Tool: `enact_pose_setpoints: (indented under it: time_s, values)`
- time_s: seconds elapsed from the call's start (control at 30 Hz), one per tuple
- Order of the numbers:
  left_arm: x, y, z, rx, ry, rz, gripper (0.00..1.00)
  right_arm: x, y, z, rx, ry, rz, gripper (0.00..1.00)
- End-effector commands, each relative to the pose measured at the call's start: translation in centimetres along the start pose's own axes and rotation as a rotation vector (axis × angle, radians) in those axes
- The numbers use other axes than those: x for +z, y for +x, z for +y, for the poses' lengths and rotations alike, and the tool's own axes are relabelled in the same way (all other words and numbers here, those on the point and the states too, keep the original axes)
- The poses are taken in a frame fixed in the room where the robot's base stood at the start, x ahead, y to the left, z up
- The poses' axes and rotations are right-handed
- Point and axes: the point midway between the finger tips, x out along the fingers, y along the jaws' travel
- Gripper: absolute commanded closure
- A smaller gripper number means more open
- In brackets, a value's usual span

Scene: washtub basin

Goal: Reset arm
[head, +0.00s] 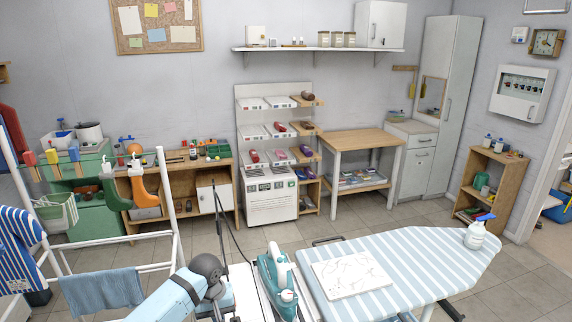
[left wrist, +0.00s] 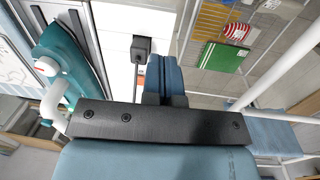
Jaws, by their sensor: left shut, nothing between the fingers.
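My left gripper (left wrist: 164,76) shows in the left wrist view with its two blue fingers shut together and nothing between them. In the head view my left arm comes in from the bottom left, but its fingertips cannot be made out. A teal and white iron (head: 277,275) stands to the right of that arm, beside the ironing board. It also shows at the left of the left wrist view (left wrist: 68,58), apart from the fingers. My right gripper is not in view.
The striped ironing board (head: 425,262) carries a white patterned cloth (head: 352,278) and a spray bottle (head: 475,232). A white drying rack (head: 160,200) stands at the left with a blue towel (head: 103,290). A black cable (head: 236,238) rises near the iron. Floor behind the board is clear.

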Motion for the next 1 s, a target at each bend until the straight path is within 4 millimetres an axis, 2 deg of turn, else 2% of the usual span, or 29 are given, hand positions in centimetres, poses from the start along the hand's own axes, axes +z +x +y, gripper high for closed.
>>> enact_pose_setpoints:
  time_s: [0.03, 0.27, 0.4, 0.5, 0.6, 0.73, 0.9, 1.0]
  values:
    - [0.9, 1.3, 0.2, 0.031, 0.02, 0.014, 1.0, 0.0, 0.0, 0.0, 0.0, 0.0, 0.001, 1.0]
    - [5.3, 6.9, 1.0, 0.175, 0.122, 0.132, 1.0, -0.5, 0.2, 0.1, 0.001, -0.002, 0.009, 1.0]
    - [9.3, 10.2, 0.8, 0.269, 0.19, 0.254, 1.0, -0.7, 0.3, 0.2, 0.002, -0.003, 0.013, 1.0]
    - [12.2, 11.9, -0.1, 0.316, 0.234, 0.364, 1.0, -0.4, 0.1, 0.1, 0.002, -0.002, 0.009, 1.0]
    - [15.2, 12.9, -1.3, 0.342, 0.274, 0.483, 1.0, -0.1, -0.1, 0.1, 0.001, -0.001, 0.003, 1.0]
    - [19.0, 13.3, -3.8, 0.334, 0.325, 0.642, 1.0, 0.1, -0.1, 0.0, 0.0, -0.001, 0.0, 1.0]
    - [23.8, 12.5, -7.6, 0.266, 0.399, 0.834, 1.0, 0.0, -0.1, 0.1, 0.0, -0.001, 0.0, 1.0]
    - [25.8, 11.7, -9.3, 0.219, 0.439, 0.914, 1.0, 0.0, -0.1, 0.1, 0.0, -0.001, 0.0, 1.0]
